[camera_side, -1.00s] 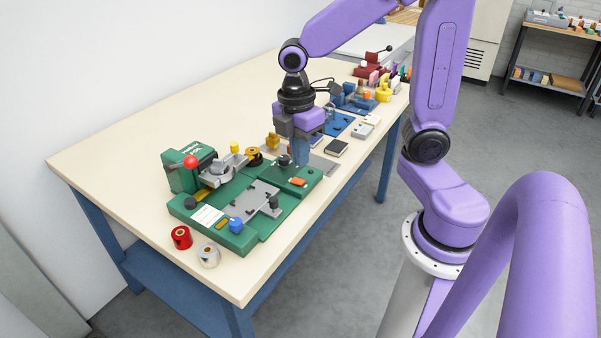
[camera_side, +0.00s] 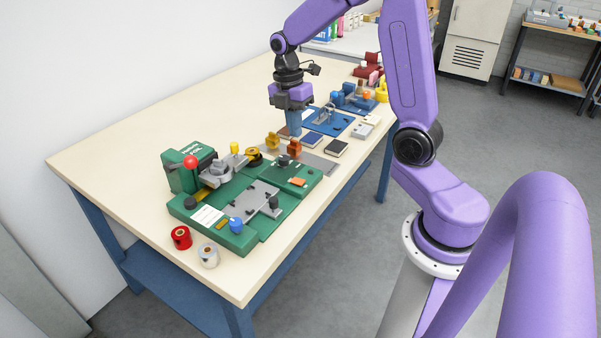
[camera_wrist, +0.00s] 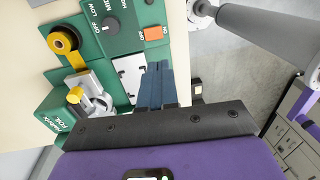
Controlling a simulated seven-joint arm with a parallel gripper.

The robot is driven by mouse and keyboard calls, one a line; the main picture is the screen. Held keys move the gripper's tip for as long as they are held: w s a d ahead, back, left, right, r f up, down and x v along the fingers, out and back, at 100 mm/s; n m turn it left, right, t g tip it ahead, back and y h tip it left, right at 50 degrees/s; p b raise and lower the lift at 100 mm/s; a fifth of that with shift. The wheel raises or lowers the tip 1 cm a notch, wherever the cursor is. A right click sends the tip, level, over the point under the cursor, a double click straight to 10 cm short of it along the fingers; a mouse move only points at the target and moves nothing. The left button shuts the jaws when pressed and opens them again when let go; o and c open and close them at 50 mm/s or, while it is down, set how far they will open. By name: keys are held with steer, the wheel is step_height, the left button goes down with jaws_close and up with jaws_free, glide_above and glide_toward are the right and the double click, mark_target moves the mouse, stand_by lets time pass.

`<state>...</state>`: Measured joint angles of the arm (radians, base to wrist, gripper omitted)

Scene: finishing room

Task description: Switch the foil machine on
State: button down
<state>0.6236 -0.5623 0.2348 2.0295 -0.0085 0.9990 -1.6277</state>
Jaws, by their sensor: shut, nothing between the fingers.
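The green foil machine (camera_side: 262,222) stands on the near part of the table, with a red ball-ended lever. An orange rocker switch (camera_side: 297,182) sits on its front right panel. In the wrist view the switch (camera_wrist: 153,33) shows beside small white lettering; which end is pressed I cannot tell. A dark rotary knob (camera_wrist: 110,25) with OFF and LOW marks is next to it. My gripper (camera_side: 294,134) is shut and empty, pointing down beyond the machine's panel, apart from the switch. Its blue fingers (camera_wrist: 157,66) also show in the wrist view.
An orange-brown block (camera_side: 294,149) stands close below my fingertips, with another yellowish one (camera_side: 273,141) left of it. A red roll (camera_side: 181,237) and a silver roll (camera_side: 209,255) lie at the near corner. The table's left side is clear.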

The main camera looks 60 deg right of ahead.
mark_target(302, 182)
steer(key=shift+f, duration=0.1)
steer(key=f, duration=0.4)
steer(key=s+f, duration=0.1)
steer(key=f, duration=0.8)
steer(key=shift+s+f, duration=0.35)
steer(key=shift+s+f, duration=0.15)
steer(key=shift+f, duration=0.1)
